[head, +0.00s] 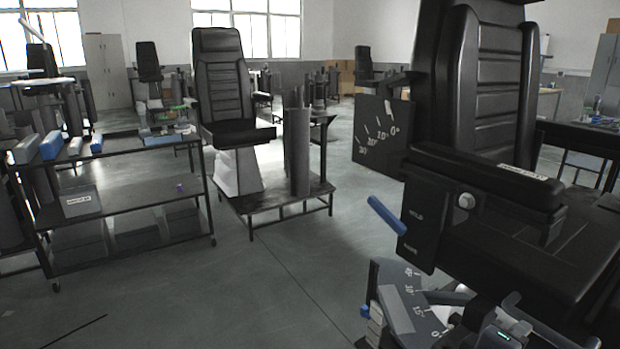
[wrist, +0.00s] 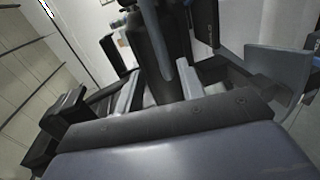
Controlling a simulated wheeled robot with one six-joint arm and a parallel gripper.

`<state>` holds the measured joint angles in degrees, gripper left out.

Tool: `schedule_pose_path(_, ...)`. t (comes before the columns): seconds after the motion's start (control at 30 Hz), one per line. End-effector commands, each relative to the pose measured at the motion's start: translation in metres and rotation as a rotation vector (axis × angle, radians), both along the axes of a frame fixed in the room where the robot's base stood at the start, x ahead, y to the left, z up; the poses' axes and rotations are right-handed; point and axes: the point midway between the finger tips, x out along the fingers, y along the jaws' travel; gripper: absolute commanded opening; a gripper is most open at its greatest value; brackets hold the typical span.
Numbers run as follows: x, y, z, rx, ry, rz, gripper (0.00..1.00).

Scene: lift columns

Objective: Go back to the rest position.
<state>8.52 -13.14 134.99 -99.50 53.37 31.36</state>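In the head view my gripper (head: 482,312) is at the bottom right, partly cut off by the frame edge. It is low beside the near black seat (head: 487,90) and close to a grey dial plate (head: 400,300) with angle marks. Whether it touches the plate cannot be told. A blue lever (head: 386,215) sticks out from the seat's dark side panel (head: 425,228), above the plate.
A second black chair (head: 223,85) stands on a low platform (head: 270,208) further back. A dark shelf trolley (head: 130,196) with blue and white blocks stands at the left. Open grey floor (head: 240,290) lies between trolley and near seat. A dark table (head: 585,135) is at the right.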

Motion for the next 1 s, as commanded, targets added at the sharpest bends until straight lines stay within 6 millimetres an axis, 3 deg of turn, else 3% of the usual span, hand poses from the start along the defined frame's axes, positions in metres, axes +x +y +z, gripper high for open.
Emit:
schedule_pose_path(0.7, 0.039, -0.074, -0.019, 0.001, 0.003, -0.001, 0.37)
schedule_pose_path(1.0, 0.046, -0.086, -0.02, 0.001, 0.001, 0.002, 0.37)
